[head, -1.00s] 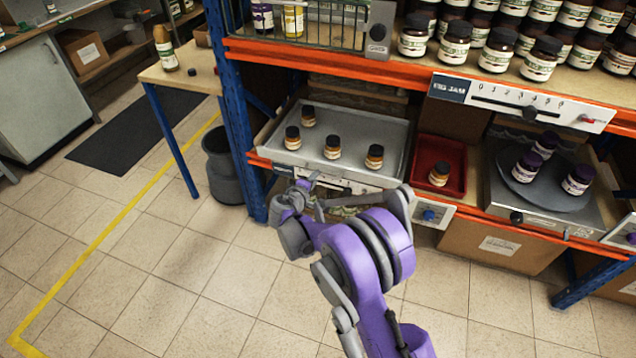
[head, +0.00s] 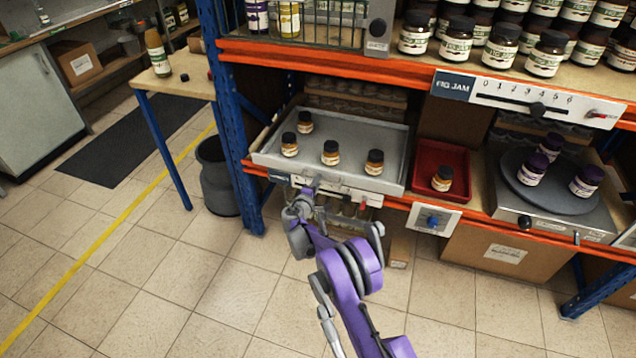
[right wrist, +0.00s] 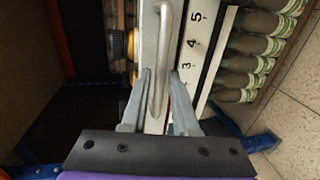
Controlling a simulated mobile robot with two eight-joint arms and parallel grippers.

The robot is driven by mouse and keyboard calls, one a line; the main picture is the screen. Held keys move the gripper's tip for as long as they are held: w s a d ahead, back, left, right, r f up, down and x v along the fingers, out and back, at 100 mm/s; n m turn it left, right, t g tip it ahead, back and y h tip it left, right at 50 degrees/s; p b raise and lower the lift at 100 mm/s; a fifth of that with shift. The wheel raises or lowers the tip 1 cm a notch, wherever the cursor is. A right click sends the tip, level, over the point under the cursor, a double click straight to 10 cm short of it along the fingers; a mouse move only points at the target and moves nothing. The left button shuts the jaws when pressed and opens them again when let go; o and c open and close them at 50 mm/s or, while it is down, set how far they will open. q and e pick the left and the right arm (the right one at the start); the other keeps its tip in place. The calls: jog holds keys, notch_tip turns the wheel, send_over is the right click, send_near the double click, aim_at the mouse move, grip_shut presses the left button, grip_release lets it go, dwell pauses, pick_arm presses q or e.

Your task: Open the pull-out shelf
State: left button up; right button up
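The pull-out shelf is a grey metal tray (head: 350,130) low in the rack, with several small amber jars (head: 330,153) standing on it. Its front carries a pale strip (head: 350,193), whose numbers show in the right wrist view (right wrist: 192,62). In that view the bar handle (right wrist: 165,50) lies between the two fingers of my right gripper (right wrist: 160,76). The fingers are apart, one on each side of the bar, with gaps visible. In the head view my right gripper (head: 308,190) is at the tray's front and partly hides the handle. My left gripper is not in view.
A red tray (head: 428,160) with one jar and a round turntable (head: 540,190) with dark jars are to the right. A blue upright (head: 228,100) and a grey bin (head: 212,180) stand left. Bottles (right wrist: 250,65) sit below the shelf. The floor in front is clear.

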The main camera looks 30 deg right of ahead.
jog(key=shift+w+d+f, duration=0.15)
jog(key=shift+w+d, duration=0.35)
grip_shut()
dwell(1.2)
